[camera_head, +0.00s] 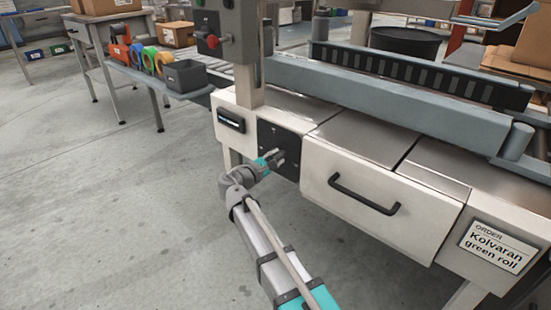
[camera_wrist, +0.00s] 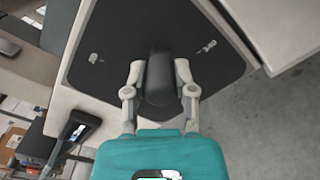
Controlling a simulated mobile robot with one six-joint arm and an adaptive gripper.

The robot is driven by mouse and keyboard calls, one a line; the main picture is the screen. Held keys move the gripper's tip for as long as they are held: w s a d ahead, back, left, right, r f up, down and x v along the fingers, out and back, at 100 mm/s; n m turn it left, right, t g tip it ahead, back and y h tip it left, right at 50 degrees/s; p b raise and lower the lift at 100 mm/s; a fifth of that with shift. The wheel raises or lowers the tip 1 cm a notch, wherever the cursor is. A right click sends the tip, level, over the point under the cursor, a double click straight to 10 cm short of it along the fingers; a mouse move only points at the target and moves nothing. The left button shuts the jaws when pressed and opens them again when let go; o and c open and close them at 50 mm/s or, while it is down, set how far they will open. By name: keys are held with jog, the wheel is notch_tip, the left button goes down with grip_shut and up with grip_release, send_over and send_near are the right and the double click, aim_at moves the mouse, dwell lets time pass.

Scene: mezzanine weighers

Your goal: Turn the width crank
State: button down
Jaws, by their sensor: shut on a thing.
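The width crank (camera_wrist: 158,72) is a dark rounded handle in front of a black plate (camera_wrist: 195,22) with small white marks. In the wrist view my gripper (camera_wrist: 159,75) has its two grey fingers closed on both sides of the crank. In the head view my gripper (camera_head: 276,160) is at the black plate (camera_head: 290,140) on the front of the cream machine, left of the drawer. There the gripper hides most of the crank.
A drawer (camera_head: 350,190) with a black handle (camera_head: 362,196) is right of the plate. A small dark display (camera_head: 231,119) is on the left. A post with a red button (camera_head: 212,41) rises above. A side table holds tape rolls (camera_head: 150,60) and a grey bin (camera_head: 187,78). The floor (camera_head: 110,220) at left is clear.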

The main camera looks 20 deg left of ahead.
jog(key=f+m+b, duration=0.1)
jog(key=m, duration=0.1)
jog(key=f+m, duration=0.1)
jog(key=m, duration=0.1)
jog(key=shift+s+d+b, duration=0.1)
jog(key=shift+d+b, duration=0.1)
jog(key=shift+b, duration=0.2)
jog(key=shift+f+m+b, duration=0.45)
jog(key=shift+m, duration=0.65)
jog(key=shift+f+m+b, duration=0.4)
jog(key=shift+m+b, duration=0.05)
jog(key=shift+m, duration=0.65)
jog(key=shift+c, duration=2.2)
grip_release()
jog(key=v, duration=1.2)
